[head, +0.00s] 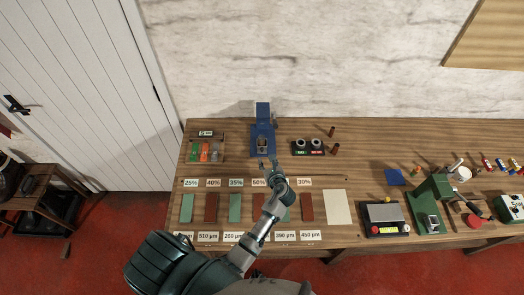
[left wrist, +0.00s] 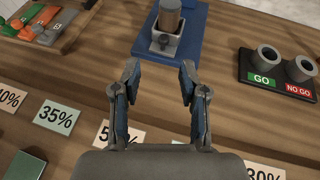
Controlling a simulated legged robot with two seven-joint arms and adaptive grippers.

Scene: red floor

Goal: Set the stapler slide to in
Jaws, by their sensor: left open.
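A blue upright device (head: 263,112), which I take for the stapler, stands at the back of the wooden table. In the left wrist view its blue base (left wrist: 205,40) carries a grey holder with a dark knob (left wrist: 164,42) and a brownish cylinder (left wrist: 170,17) above. I cannot tell how the slide is set. My left gripper (head: 268,163) is just in front of the base; in the left wrist view its two fingers (left wrist: 160,75) are spread, with bare wood between them. It touches nothing that I can see. My right gripper is not in view.
A wooden tray (head: 206,158) of coloured pieces is left of the device. A GO / NO GO gauge block (head: 308,147) is right of it. Labelled swatches line the front. A scale (head: 384,217) and green press (head: 430,200) stand farther right.

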